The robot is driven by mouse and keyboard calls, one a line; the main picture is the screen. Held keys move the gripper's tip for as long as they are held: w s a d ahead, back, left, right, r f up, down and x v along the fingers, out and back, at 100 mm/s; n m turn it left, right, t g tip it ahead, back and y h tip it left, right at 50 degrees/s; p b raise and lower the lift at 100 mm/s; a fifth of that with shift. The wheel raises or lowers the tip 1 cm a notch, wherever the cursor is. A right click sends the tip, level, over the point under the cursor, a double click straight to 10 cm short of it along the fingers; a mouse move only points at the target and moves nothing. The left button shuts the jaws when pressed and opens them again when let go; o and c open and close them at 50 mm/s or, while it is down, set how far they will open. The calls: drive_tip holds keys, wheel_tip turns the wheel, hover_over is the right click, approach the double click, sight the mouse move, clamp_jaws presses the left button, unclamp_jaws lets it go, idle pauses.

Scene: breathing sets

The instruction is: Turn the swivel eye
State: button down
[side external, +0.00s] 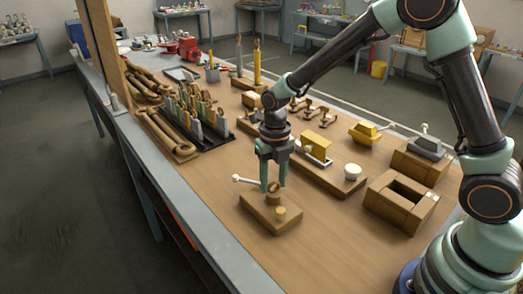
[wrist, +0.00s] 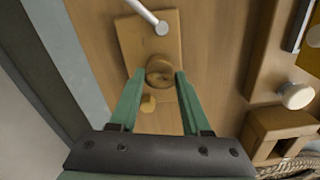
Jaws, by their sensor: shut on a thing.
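The swivel eye (side external: 274,189) is a small brown ring standing on a wooden block (side external: 258,212) near the table's front left edge. It also shows in the wrist view (wrist: 159,73), between the fingertips. My gripper (side external: 274,184) points down with one green finger on each side of the eye. In the wrist view my gripper (wrist: 158,77) is shut on the eye, its tips on the left and right of it. A short light peg (side external: 281,213) stands on the same block. A pale rod with a white end (side external: 237,178) sticks out at the block's far left side.
A wooden base with a white knob (side external: 352,172) and a yellow block (side external: 317,146) lies behind and to the right. An open wooden box (side external: 399,200) stands farther right. A black rack (side external: 190,122) of upright pieces is at the back left. Tabletop is clear in front.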

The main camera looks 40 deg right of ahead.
drive_tip(key=shift+n, duration=0.8)
drive_tip(key=shift+c, duration=1.8)
unclamp_jaws()
drive_tip(key=shift+r, duration=0.1)
wheel_tip(320, 180, up, 12)
